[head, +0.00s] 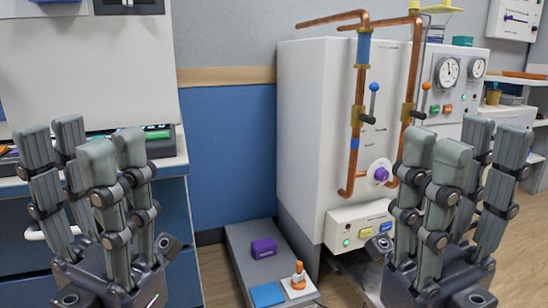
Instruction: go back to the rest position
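My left gripper (82,146) is at the left of the head view, with its fingers pointing up. The fingers stand apart with nothing between them. My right gripper (463,147) is at the right, also with fingers up, apart and empty. Both are raised close to the camera and neither appears to hold anything. The right one covers part of the machine's lower right side.
A white cabinet (312,130) with copper pipes (359,90), valves and gauges stands at centre right. A low grey platform (240,238) holds a purple block (264,248), a blue pad (267,294) and an orange joystick (298,275). A counter is behind the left gripper.

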